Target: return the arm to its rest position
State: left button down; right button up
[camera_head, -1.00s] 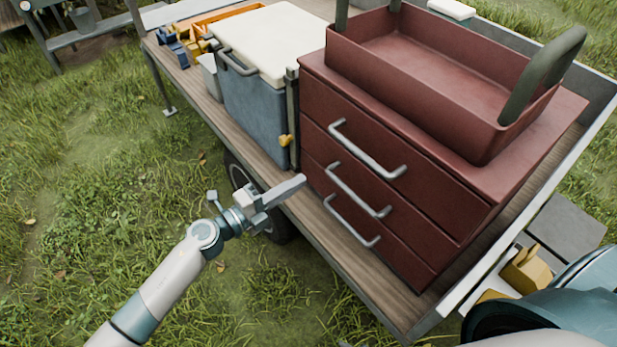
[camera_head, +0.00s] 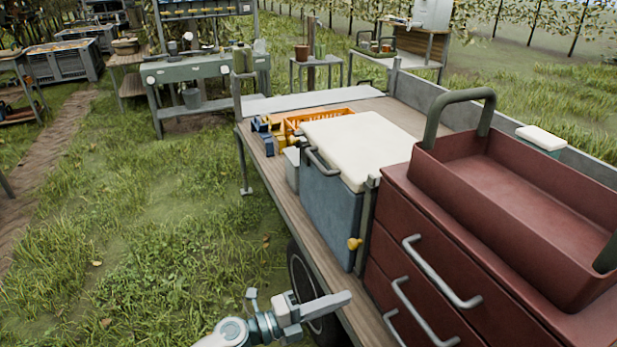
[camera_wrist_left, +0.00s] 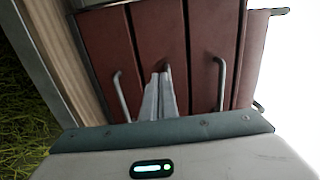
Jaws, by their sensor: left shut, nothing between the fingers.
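My left gripper (camera_head: 328,305) is at the bottom of the head view, beside the trailer's edge and left of the red drawer cabinet (camera_head: 438,222). Its fingers are together and empty. In the left wrist view the closed fingers (camera_wrist_left: 158,95) point toward the cabinet's drawer fronts (camera_wrist_left: 198,50). They overlap the middle handle (camera_wrist_left: 167,72) in that picture; whether they touch it I cannot tell. The drawers look shut. My right gripper is not in the head view.
The wooden trailer bed (camera_head: 262,175) carries a blue cooler (camera_head: 335,212) with a white lid, an orange crate (camera_head: 318,119) and a red tray (camera_head: 500,180) on the cabinet. A wheel (camera_head: 300,285) sits under the edge. Open grass (camera_head: 150,240) lies to the left. A green workbench (camera_head: 200,72) stands behind.

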pick_arm(q)
jog(key=a+f+n+t+y, duration=0.45)
jog(key=a+f+n, duration=0.45)
jog(key=f, duration=0.4)
jog(key=a+f+n+t+y, duration=0.3)
jog(key=a+f+n+y, duration=0.25)
jog(key=f+n, duration=0.6)
jog(key=s+a+f+n+g+y, duration=0.2)
jog(key=s+a+f+n, duration=0.2)
jog(key=s+f, duration=0.8)
jog(key=s+a+f+n+g+y, duration=0.3)
jog(key=s+a+f+n, duration=0.2)
jog(key=s+a+f, duration=0.4)
jog(key=s+f, duration=0.3)
jog(key=s, duration=0.3)
jog(key=shift+f+g, duration=0.35)
jog(key=shift+w, duration=0.1)
